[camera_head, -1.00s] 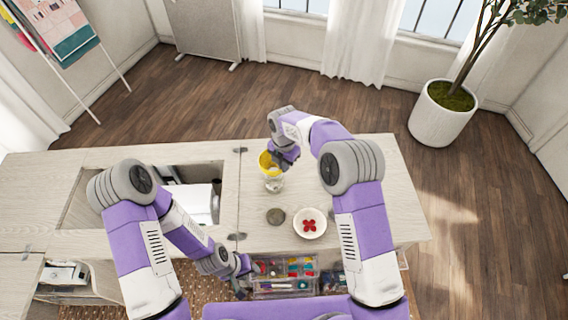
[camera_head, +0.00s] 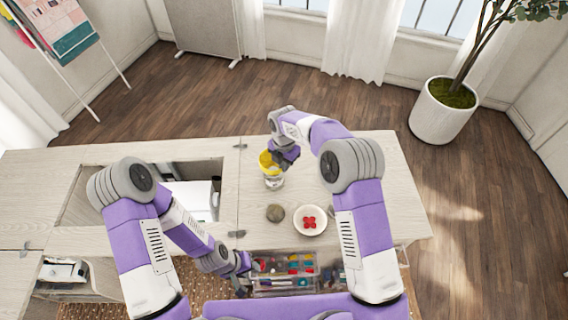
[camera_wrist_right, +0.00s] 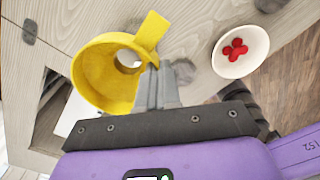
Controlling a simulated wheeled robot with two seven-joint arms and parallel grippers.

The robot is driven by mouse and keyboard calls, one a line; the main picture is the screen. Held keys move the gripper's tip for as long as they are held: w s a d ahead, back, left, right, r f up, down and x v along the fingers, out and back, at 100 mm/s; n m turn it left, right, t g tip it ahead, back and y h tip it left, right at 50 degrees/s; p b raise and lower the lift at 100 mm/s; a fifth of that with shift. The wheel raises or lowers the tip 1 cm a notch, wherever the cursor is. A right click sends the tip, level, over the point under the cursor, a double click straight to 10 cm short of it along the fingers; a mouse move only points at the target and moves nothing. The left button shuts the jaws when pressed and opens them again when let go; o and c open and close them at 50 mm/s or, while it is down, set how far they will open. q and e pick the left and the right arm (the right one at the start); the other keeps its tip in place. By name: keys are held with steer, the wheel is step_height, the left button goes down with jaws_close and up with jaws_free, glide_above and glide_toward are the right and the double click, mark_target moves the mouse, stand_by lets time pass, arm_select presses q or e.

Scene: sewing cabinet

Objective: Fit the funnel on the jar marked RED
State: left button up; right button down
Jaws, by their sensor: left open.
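The yellow funnel (camera_head: 267,160) is in my right gripper (camera_head: 281,160), over the far part of the tabletop. In the right wrist view, the funnel (camera_wrist_right: 88,75) is wide-mouthed with a flat tab, and the gripper's fingers (camera_wrist_right: 165,88) are closed together at its side by the tab. A small clear jar (camera_head: 274,183) stands just below the funnel in the head view. Whether the funnel touches it cannot be told, and no RED marking is readable. My left gripper (camera_head: 243,278) is open, low beside the drawer at the table's front edge.
A white bowl (camera_head: 323,224) with red pieces and a round grey object (camera_head: 275,213) stand nearer the front edge. An open drawer (camera_head: 283,272) holds clear trays of sewing items. A recess with a white machine (camera_head: 196,201) lies left. The tabletop's right side is clear.

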steer(key=shift+f, duration=0.3)
stand_by(0.5)
steer(key=c, duration=1.3)
jaws_free()
steer(key=shift+o, duration=0.2)
step_height(320, 180, up, 8)
steer(key=shift+f, duration=0.2)
